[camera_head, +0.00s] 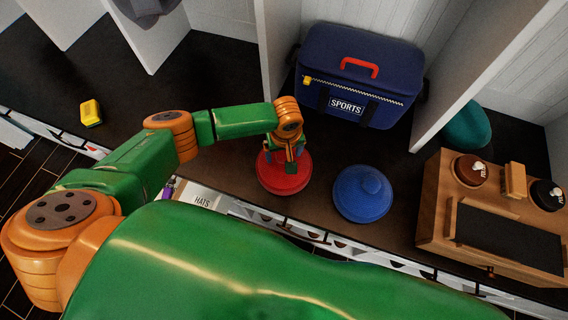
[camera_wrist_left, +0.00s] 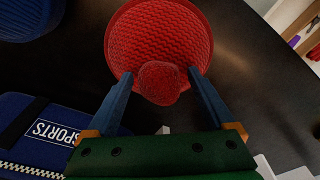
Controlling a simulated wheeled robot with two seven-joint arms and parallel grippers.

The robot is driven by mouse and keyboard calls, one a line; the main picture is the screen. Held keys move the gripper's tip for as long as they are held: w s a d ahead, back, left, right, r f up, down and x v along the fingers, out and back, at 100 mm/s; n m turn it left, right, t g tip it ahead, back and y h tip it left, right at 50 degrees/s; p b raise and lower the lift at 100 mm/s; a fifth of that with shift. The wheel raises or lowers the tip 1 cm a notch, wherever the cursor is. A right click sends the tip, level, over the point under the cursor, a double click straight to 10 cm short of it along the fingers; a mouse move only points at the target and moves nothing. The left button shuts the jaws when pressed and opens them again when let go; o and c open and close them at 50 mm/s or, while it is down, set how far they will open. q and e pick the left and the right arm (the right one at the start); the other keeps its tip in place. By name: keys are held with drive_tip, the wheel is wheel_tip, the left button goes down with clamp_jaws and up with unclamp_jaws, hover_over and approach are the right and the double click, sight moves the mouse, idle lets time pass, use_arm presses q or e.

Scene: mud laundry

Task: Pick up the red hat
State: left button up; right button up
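The red hat (camera_head: 284,180) sits on the dark bench top, with its round pom-pom up. It also shows in the left wrist view (camera_wrist_left: 165,35), with the pom-pom (camera_wrist_left: 160,84) towards the gripper. My left gripper (camera_head: 291,158) is over the hat and points down at it. In the left wrist view my left gripper (camera_wrist_left: 161,73) has its two blue fingers apart, one on each side of the pom-pom, with a small gap showing beside it. My arm hides part of the hat in the head view. My right gripper is not in view.
A blue hat (camera_head: 362,194) lies just right of the red one. A blue sports cooler bag (camera_head: 345,82) stands behind. A wooden box (camera_head: 437,205) is at the right, and a yellow item (camera_head: 91,113) at the left. White dividers (camera_head: 470,75) rise at the back.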

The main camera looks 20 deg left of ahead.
use_arm(q)
clamp_jaws()
drive_tip(key=shift+r, duration=0.1)
